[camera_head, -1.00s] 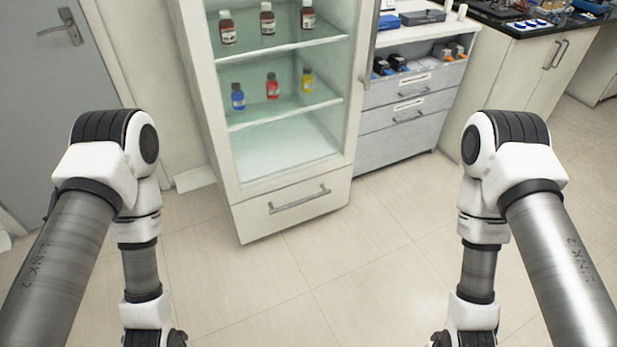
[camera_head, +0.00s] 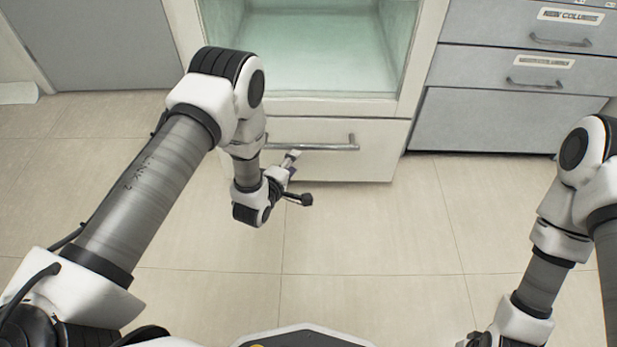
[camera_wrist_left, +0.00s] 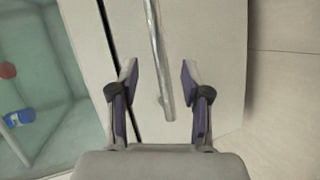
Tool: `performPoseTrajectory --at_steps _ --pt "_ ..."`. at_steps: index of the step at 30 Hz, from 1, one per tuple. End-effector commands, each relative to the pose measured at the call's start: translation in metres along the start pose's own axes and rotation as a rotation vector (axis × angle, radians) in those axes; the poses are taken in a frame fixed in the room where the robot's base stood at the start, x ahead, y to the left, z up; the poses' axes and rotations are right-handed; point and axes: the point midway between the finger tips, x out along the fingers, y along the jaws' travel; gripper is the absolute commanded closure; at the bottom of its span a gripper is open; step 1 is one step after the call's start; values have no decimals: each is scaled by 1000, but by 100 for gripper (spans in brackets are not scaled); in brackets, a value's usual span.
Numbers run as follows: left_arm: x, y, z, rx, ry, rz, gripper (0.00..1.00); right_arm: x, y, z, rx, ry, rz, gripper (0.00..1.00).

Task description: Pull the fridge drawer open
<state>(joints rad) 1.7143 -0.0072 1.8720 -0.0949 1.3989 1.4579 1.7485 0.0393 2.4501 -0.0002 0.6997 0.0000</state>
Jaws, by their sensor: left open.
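The white fridge drawer (camera_head: 380,160) is at the bottom of the fridge and looks shut. Its grey bar handle (camera_head: 335,147) runs across its front. My left gripper (camera_head: 292,157) is at the handle's left part in the head view and partly hidden by its own wrist. In the left wrist view, the open fingers of my left gripper (camera_wrist_left: 160,64) stand on either side of the line of the handle (camera_wrist_left: 155,35), with its end showing between them. They look apart from the bar; the depth between them is hard to judge. My right gripper is cut off below the frame.
The fridge's open-fronted compartment (camera_head: 310,50) is above the drawer; bottles show inside it in the left wrist view. A grey drawer cabinet (camera_head: 480,120) stands to the right. The tiled floor (camera_head: 370,225) in front of the drawer is clear.

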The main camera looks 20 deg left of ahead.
Motion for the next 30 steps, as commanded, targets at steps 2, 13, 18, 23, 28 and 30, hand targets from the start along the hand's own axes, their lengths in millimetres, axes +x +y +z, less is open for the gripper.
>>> performPoseTrajectory --at_steps 2,13,18,23,28,30 --pt "24 -20 4 -84 -3 81 52 41 0 0 0 1 0 60" --pt "72 -5 4 -172 -13 155 52 69 1 -2 4 5 0 60" --pt "101 -1 4 -171 -13 152 52 84 1 -3 8 7 1 60" --pt "110 4 4 -171 -12 149 52 86 2 -3 9 8 1 60" --pt "110 5 3 -171 -12 148 52 85 2 -3 9 8 1 60" --pt "110 5 3 -171 -12 148 74 85 2 -3 9 8 1 60"
